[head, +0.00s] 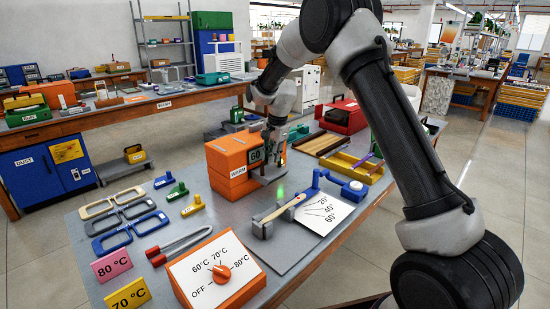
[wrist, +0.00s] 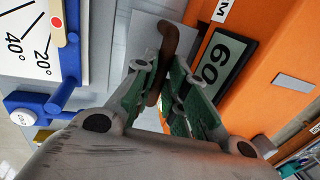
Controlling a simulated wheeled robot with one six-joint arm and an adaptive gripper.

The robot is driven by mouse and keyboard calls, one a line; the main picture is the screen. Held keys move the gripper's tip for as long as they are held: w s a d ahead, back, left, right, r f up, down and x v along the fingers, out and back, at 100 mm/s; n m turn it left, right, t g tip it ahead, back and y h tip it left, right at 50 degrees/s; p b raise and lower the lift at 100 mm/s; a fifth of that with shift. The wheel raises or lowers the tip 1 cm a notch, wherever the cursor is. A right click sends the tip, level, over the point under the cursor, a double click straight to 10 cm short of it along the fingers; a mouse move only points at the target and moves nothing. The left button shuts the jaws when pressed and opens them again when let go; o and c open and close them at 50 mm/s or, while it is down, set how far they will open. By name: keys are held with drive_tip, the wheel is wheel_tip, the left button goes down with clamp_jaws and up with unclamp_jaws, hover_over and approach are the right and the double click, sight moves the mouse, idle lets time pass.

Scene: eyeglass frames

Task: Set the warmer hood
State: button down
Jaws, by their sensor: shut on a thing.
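The orange warmer box (head: 230,160) stands at the middle of the bench, with a dark panel reading 60 (head: 257,156); this panel also shows large in the wrist view (wrist: 222,68). My gripper (head: 275,146) is at the right side of the box, beside that panel. In the wrist view its green-padded fingers (wrist: 165,100) are shut on a brown curved piece (wrist: 180,35). The piece's lower part is hidden between the fingers, and I cannot tell what it joins. An orange dial panel (head: 217,272) marked OFF, 60, 70 and 80 °C lies at the front.
A white angle card (head: 325,213) and blue stand (head: 308,190) are right of the box. A yellow tray (head: 355,168) stands behind right.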

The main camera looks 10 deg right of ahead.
drive_tip(key=c, duration=1.5)
unclamp_jaws()
drive_tip(key=shift+o, duration=0.2)
wheel_tip(320, 180, up, 12)
drive_tip(key=s+d, duration=0.1)
drive_tip(key=s, duration=0.1)
drive_tip(key=shift+d, duration=0.2)
drive_tip(key=shift+f, duration=0.1)
